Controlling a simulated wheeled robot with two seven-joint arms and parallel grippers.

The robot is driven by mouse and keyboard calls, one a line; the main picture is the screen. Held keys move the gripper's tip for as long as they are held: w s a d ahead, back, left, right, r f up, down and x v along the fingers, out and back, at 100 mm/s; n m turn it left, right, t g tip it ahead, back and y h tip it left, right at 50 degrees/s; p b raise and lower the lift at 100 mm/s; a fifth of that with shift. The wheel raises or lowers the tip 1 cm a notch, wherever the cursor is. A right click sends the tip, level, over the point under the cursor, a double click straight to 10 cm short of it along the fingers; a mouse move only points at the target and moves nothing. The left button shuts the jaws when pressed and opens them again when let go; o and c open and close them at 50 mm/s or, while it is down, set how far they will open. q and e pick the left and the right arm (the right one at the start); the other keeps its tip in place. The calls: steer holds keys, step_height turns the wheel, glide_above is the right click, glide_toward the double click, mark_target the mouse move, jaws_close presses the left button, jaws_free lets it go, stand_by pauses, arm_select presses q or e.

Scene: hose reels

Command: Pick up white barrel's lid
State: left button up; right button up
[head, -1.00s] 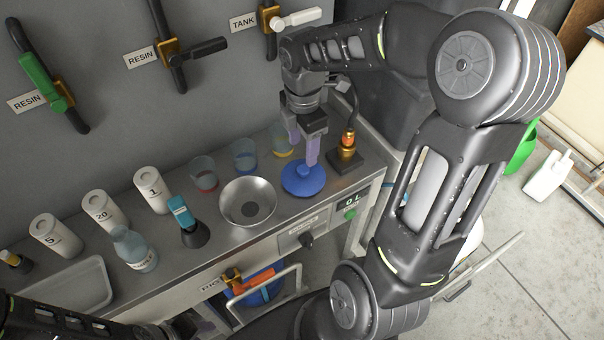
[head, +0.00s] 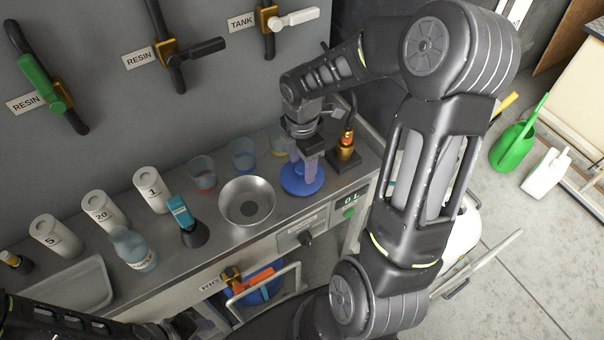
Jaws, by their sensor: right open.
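A round blue lid (head: 301,188) lies on the metal counter, right of the steel bowl. My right gripper (head: 303,170) points down over it. A white barrel (head: 462,236) stands on the floor to the right, largely hidden behind my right arm. My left gripper (head: 178,328) is low at the bottom edge, dark and partly cut off, so its jaws cannot be made out.
A steel bowl (head: 247,203) stands left of the lid. A brass-and-orange fitting (head: 345,150) on a dark base stands close to its right. Small beakers (head: 243,155) stand behind. White canisters (head: 152,188) and a bottle (head: 133,249) fill the counter's left. A green watering can (head: 512,146) is on the floor.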

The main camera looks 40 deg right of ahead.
steer(key=shift+f, duration=0.2)
steer(key=shift+c, duration=0.4)
jaws_close()
stand_by(0.4)
